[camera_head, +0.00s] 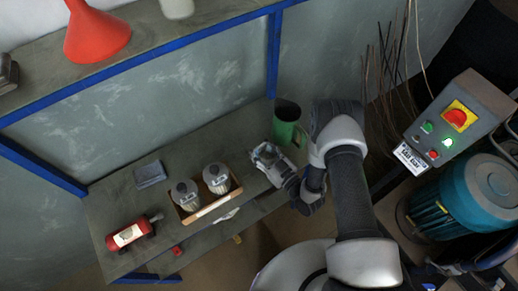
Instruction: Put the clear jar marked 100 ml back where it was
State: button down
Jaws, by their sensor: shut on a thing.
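My gripper (277,167) is over the right part of the workbench, shut on a small pale, see-through thing that looks like the clear jar (266,154). The fingers cover much of it, and no 100 ml mark can be read. To the left, a shallow wooden tray (212,207) holds two clear jars with grey lids, a left one (186,196) and a right one (216,180). Any marks on them are too small to read. My gripper is to the right of the tray and apart from it.
A green cup (287,122) stands just behind my gripper. A grey box (150,174) and a red bottle-like item (129,235) are on the bench's left side. A shelf above holds a red funnel (95,36). A control box (458,118) and a teal machine (470,195) are at the right.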

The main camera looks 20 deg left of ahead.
jog(key=shift+d, duration=0.2)
jog(key=shift+f, duration=0.15)
jog(key=shift+f, duration=0.15)
jog(key=c, duration=0.8)
grip_release()
jog(key=shift+s+d+r, duration=0.1)
jog(key=shift+r, duration=0.15)
jog(key=p+v, duration=0.2)
jog(key=v, duration=0.9)
jog(key=shift+s+d, duration=0.25)
jog(key=shift+d, duration=0.05)
